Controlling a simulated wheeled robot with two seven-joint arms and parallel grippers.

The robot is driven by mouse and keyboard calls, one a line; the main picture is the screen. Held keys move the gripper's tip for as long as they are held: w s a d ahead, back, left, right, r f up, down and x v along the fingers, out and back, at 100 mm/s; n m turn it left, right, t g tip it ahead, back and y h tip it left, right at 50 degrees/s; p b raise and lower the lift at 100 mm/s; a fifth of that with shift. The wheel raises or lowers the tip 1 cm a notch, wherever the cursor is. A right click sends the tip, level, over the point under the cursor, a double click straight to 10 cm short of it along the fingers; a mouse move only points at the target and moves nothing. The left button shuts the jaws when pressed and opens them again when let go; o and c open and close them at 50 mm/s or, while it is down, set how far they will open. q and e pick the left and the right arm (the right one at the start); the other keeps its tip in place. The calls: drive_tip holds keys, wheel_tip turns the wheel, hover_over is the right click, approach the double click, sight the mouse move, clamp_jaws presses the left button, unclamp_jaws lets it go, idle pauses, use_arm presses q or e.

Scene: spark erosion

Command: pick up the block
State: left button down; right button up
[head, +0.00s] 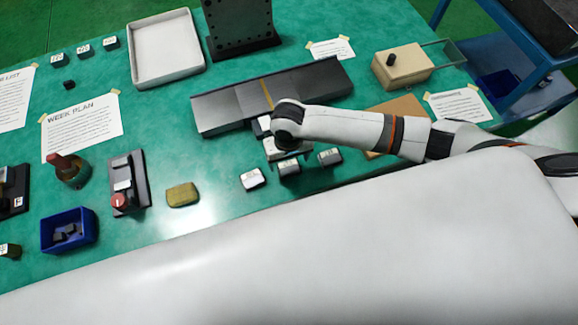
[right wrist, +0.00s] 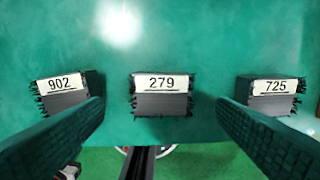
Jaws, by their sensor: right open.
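In the right wrist view three dark blocks with ridged sides and white labels stand in a row: block 902 (right wrist: 62,98), block 279 (right wrist: 161,98) and block 725 (right wrist: 272,98). My right gripper (right wrist: 160,112) is open, with block 279 in view between its fingers and nothing held. In the head view my right gripper (head: 279,150) is over the row, partly hidden by its own wrist. Blocks show there at the left (head: 252,179), middle (head: 289,168) and right (head: 329,157); their numbers are too small to read. My left gripper is not in view.
A long dark plate (head: 322,85) lies behind the gripper. A white tray (head: 191,51) is at the back. A tan box (head: 408,68) stands right. A brass-coloured piece (head: 183,195), a switch panel (head: 141,174) and a blue bin (head: 82,242) are left. Green table is clear between.

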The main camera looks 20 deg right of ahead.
sight(289, 168)
wheel_tip(289, 168, down, 4)
drive_tip(key=shift+d+f+p, duration=0.1)
drive_tip(key=shift+f+p, duration=0.1)
drive_tip(key=shift+p, duration=0.2)
drive_tip(key=shift+c, duration=0.3)
